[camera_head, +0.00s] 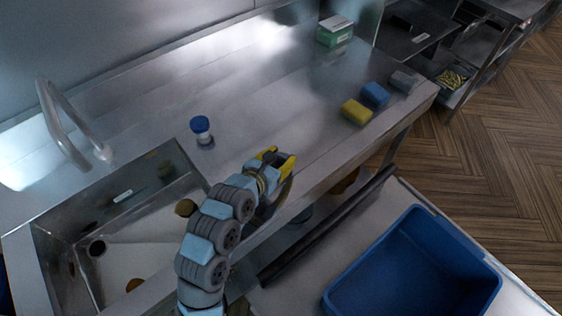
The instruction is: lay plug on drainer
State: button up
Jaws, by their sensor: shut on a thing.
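My gripper (278,158), with yellow fingertips, is over the steel worktop near its front edge, to the right of the sink. It is shut on a small dark thing, taken to be the plug, which is mostly hidden by the fingers. I cannot make out its shape, or whether it touches the steel. The drainer (245,125) appears to be the flat steel surface beside the sink (125,204).
A blue-capped jar (201,131) stands behind my gripper. A yellow sponge (356,112), blue block (375,94), grey block (403,82) and green box (335,31) are farther right. A blue crate (465,243) stands in front.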

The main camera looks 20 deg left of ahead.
jog(key=shift+f, duration=1.15)
jog(key=shift+f, duration=0.1)
jog(key=o, duration=1.1)
jog(key=shift+s+r, duration=0.2)
jog(key=shift+r, duration=0.1)
jog(key=p+v, duration=0.1)
jog(key=v, duration=1)
jog(key=shift+s, duration=0.3)
